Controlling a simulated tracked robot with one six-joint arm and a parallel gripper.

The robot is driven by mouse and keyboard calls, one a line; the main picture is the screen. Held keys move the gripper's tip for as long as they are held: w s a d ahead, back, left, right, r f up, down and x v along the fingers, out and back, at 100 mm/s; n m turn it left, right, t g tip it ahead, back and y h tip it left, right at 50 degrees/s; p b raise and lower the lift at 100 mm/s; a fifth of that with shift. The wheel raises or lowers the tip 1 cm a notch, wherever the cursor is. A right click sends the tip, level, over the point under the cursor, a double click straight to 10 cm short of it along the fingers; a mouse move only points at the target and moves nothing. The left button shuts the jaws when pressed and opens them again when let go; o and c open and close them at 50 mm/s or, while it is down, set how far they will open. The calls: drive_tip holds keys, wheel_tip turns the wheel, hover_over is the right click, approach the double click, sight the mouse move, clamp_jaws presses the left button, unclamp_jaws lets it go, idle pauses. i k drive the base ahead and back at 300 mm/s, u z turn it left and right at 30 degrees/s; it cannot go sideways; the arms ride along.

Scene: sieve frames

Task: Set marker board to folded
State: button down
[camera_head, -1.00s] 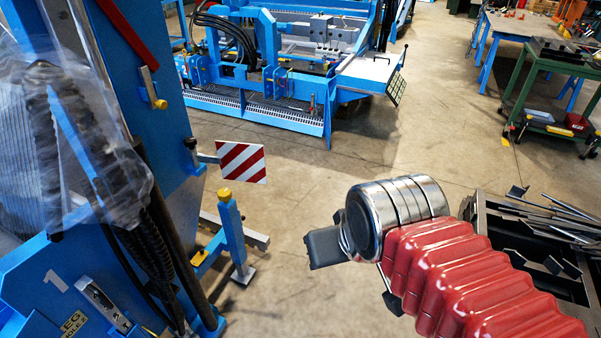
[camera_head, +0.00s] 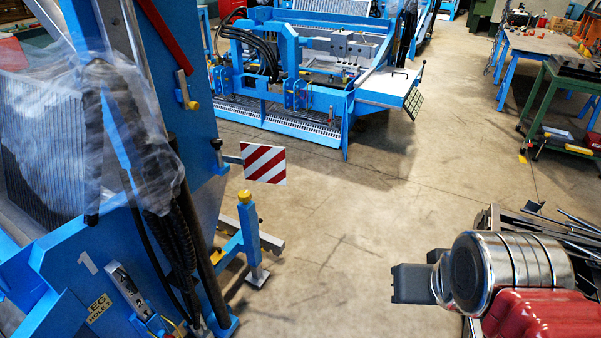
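The marker board (camera_head: 264,163) is a small rectangular plate with red and white diagonal stripes. It sticks out to the right of the tall blue machine frame (camera_head: 195,150) on a short grey bracket (camera_head: 230,158), its striped face towards me. My gripper (camera_head: 408,283) shows as a dark grey block at the end of my chrome wrist, at the lower right. It is well apart from the board, to its right and lower in the picture. Its fingers cannot be made out clearly, and I see nothing held in it.
A blue post with a yellow cap (camera_head: 248,235) stands below the board. A bin of metal offcuts (camera_head: 490,222) is behind my wrist at the right. Another blue machine (camera_head: 300,80) and a green cart (camera_head: 560,115) stand farther back. Concrete floor between them is clear.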

sight(260, 163)
drive_tip(key=u, duration=0.45)
drive_tip(key=i, duration=1.3)
drive_tip(key=u, duration=0.6)
drive_tip(key=k, duration=0.7)
drive_tip(key=u, duration=0.55)
